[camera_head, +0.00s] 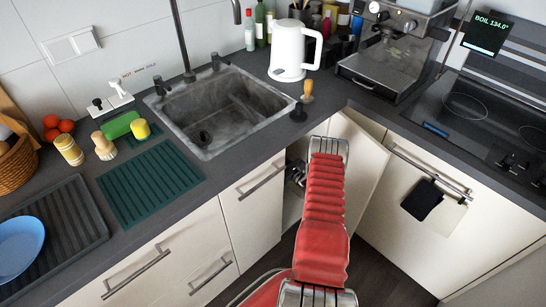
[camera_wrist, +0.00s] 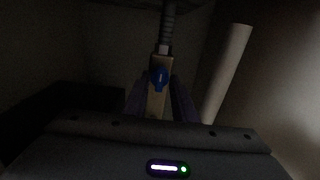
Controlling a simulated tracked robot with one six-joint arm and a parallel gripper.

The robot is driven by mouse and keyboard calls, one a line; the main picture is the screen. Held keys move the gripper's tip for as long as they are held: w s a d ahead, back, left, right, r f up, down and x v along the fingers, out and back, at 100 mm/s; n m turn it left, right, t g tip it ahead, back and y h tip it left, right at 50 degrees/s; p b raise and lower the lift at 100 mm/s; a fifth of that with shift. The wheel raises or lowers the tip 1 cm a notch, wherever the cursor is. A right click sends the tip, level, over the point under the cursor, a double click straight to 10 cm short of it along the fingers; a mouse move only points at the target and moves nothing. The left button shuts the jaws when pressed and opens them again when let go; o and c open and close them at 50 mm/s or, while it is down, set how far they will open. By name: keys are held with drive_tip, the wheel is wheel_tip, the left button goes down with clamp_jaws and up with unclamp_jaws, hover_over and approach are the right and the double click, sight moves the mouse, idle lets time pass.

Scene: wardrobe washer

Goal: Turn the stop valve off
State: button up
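The stop valve (camera_wrist: 159,77) shows in the wrist view as a small blue handle on a pale brass-coloured body, with a ribbed hose rising above it. My gripper (camera_wrist: 160,98) points at it, with one dark finger on each side of the valve body. The fingers stand apart, so it looks open; I cannot tell whether either finger touches the valve. The blue handle lies near the fingertips, between them in the picture. In the head view my red-sleeved arm reaches into the open cabinet under the sink and hides the valve.
The open cabinet door (camera_head: 352,165) stands just right of my arm. In the wrist view a pale pipe (camera_wrist: 225,73) slants to the right of the valve. The cabinet inside is dark. The sink (camera_head: 215,105) and the counter edge lie above the opening.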

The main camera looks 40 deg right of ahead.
drive_tip(key=c, duration=0.4)
drive_tip(key=shift+m, duration=0.3)
drive_tip(key=shift+s+d+f+m, duration=0.1)
drive_tip(key=shift+m, duration=2.8)
drive_tip(key=shift+w+d+f+m, duration=0.1)
drive_tip(key=shift+m, duration=2.8)
drive_tip(key=shift+s+d+f+m, duration=0.1)
drive_tip(key=shift+m, duration=2.8)
drive_tip(key=shift+a, duration=0.1)
drive_tip(key=o, duration=0.7)
drive_tip(key=shift+c, duration=0.2)
